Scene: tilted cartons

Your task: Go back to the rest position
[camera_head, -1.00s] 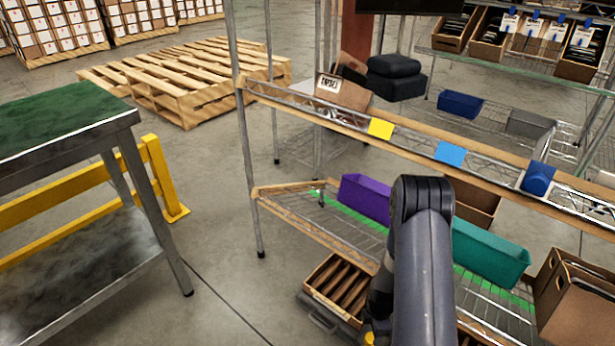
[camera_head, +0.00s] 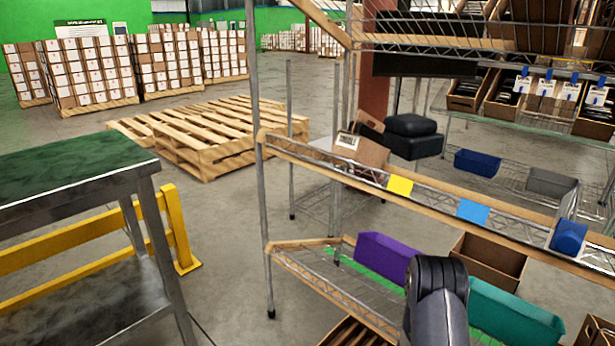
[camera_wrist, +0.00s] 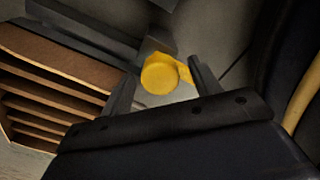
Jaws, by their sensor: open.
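My gripper (camera_wrist: 158,90) shows in the wrist view with its two dark fingers apart and nothing between them. Beyond the fingers is a round yellow part, and dark parts lie around it. In the head view my dark arm rises from the bottom edge in front of the lower shelf (camera_head: 305,262), and the gripper itself is out of sight there.
A slatted brown carton (camera_wrist: 50,85) lies left of the fingers. The lower shelf holds a purple bin (camera_head: 385,256), a teal bin (camera_head: 515,312) and a brown carton (camera_head: 488,262).

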